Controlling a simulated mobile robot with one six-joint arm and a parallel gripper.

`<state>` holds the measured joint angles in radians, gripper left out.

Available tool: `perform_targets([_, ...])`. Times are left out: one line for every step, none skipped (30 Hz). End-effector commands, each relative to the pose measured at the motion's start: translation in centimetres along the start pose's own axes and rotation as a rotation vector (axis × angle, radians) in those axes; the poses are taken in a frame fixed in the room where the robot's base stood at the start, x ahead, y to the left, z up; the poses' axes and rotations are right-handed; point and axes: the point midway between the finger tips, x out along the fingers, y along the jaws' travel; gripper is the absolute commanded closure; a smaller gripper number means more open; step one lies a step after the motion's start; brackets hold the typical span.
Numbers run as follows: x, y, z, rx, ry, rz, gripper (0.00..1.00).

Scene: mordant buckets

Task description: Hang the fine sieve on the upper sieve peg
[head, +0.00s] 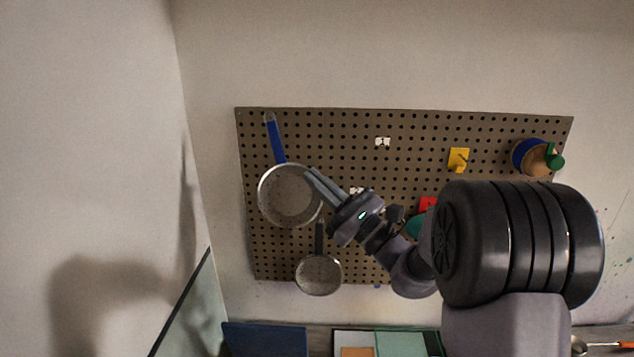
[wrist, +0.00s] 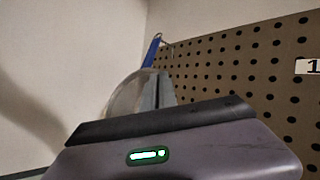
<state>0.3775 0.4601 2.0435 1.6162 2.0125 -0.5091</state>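A round pale sieve (head: 289,196) with a blue handle (head: 277,140) is in front of the upper left of the pegboard, handle up and slightly tilted. The sieve bowl also shows in the wrist view (wrist: 124,94), behind my fingers. My gripper (head: 311,175) reaches in from the right; its fingers are close together at the bowl's right rim and look shut on it. In the wrist view, the handle's tip is beside a thin peg (wrist: 166,43); I cannot tell whether it hangs on it. A smaller sieve (head: 318,275) with a dark handle hangs below.
The brown pegboard (head: 420,125) has white labels (head: 382,142), a yellow holder (head: 459,159) and a blue-and-tan roll (head: 530,157) on it. My arm covers its lower right. Below are a dark blue panel (head: 264,340) and a green tray (head: 408,344). Bare wall stands left of the board.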

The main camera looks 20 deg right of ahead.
Motion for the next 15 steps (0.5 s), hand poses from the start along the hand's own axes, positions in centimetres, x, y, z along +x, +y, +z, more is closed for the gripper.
perform_targets([0.3,-0.3,-0.1,0.001,0.001,0.0,1.0])
perform_targets([0.4,-0.5,-0.2,0.001,0.0,0.0,1.0])
perform_targets([0.7,-0.7,-0.3,0.001,0.0,0.0,1.0])
perform_targets([0.8,-0.9,-0.5,0.001,0.0,0.0,1.0])
perform_targets([0.9,-1.1,-0.7,0.002,0.0,0.0,1.0])
perform_targets([1.1,-1.3,-0.8,0.001,-0.001,-0.001,1.0])
perform_targets([1.2,-1.4,-0.9,0.001,-0.001,-0.001,1.0])
perform_targets([1.3,-1.6,-1.1,0.002,-0.001,-0.001,1.0])
perform_targets([1.3,-1.6,-1.4,0.001,-0.002,-0.001,1.0])
perform_targets([1.4,-1.7,-1.6,0.0,-0.003,-0.001,1.0])
perform_targets([1.4,-1.8,-1.7,0.0,-0.003,-0.001,1.0])
perform_targets([1.5,-1.9,-1.9,0.0,-0.003,-0.001,1.0])
perform_targets([1.5,-2.0,-2.0,0.0,-0.003,-0.001,1.0])
perform_targets([1.5,-1.9,-2.1,0.0,-0.003,-0.001,1.0])
perform_targets([1.4,-1.9,-2.2,0.0,-0.003,0.0,1.0])
